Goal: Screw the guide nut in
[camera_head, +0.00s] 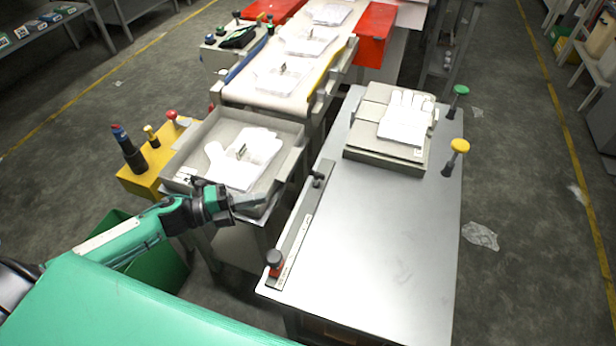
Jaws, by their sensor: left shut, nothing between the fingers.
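A metal guide strip (300,228) lies along the left edge of the steel table. A dark knob with a red base (275,262) stands at its near end, and a small dark green knob (318,180) is at its far end. I cannot tell which of these is the guide nut, or how far either is screwed in. My left gripper (262,198) is shut and empty. In the picture it is left of the strip, over the near rim of the grey tray, apart from both knobs. My right gripper is not in view.
The grey tray (292,160) holds white gloves (240,160). A stack with white gloves on top (405,118) sits at the table's far end. Knobs with green (461,90) and yellow (459,146) tops stand along its right side. The steel table's (385,240) middle is clear.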

